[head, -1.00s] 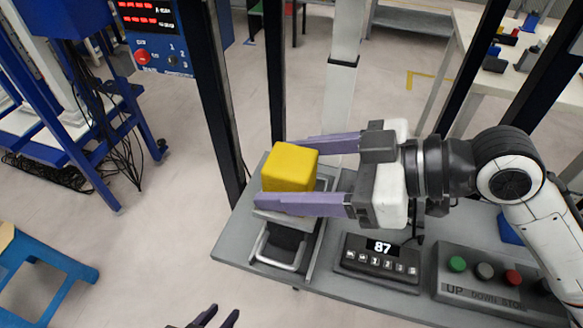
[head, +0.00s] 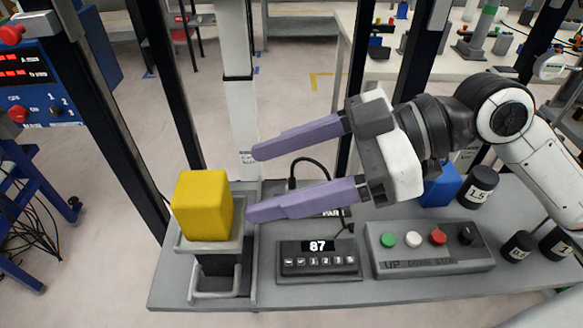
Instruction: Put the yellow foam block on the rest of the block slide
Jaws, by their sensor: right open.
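The yellow foam block (head: 203,205) sits upright on the grey rest of the block slide (head: 217,262), at the left end of the grey table. My right gripper (head: 250,183) is open and empty. Its two purple fingers point left, and their tips are to the right of the block, apart from it. The block hides most of the top of the rest. My left gripper does not show in the head view.
A keypad reading 87 (head: 318,262) and a button box (head: 428,248) stand on the table right of the slide. Black weights (head: 478,187) and a blue block (head: 440,188) are further right. Dark posts rise behind the table.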

